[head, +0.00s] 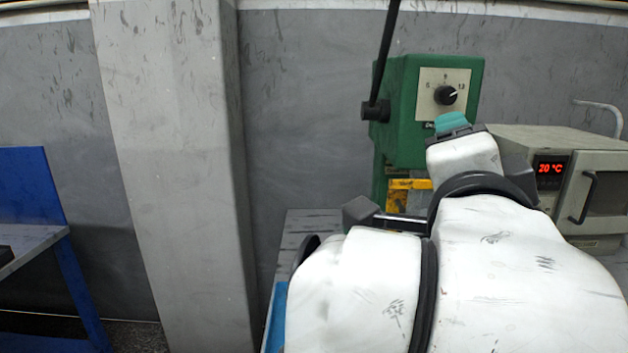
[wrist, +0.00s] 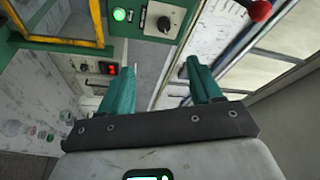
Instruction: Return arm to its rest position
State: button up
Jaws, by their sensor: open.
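My gripper (wrist: 158,75) shows in the wrist view with its two green fingers spread apart. It is open and nothing is between the fingers. In the head view my white arm fills the lower right and hides much of the bench behind it. The fingers themselves cannot be made out clearly in the head view. In the wrist view the fingers are in front of a panel with a black knob (wrist: 163,23) and a lit green button (wrist: 119,14).
A green machine (head: 410,125) with a dial and a lever stands behind my arm. An oven (head: 560,165) reading 20 °C stands at right. A grey pillar (head: 175,170) and a blue bench (head: 30,240) are at left. A red ball knob (wrist: 258,9) is at the top right in the wrist view.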

jog(key=s+d+f+n+g+y+p, duration=0.1)
jog(key=d+f+n+g+p, duration=0.2)
jog(key=f, duration=0.7)
jog(key=s+d+f+n+g+y+p, duration=0.1)
jog(key=s+d+f+n+g, duration=0.25)
jog(key=f, duration=0.65)
jog(key=d+f+n+g+y+p, duration=0.15)
jog(key=d+f+n, duration=0.3)
jog(key=f, duration=0.45)
jog(key=s+f+n+g+y+p, duration=0.1)
jog(key=s+f+n+g+p, duration=0.1)
jog(key=s+f, duration=0.7)
jog(key=s+d+f+n+g+y+p, duration=0.1)
jog(key=s+f+g, duration=0.6)
jog(key=s, duration=0.8)
jog(key=f+n+p, duration=0.1)
jog(key=f+n, duration=0.1)
jog(key=shift+s+n+y, duration=0.35)
jog(key=shift+s+n, duration=0.05)
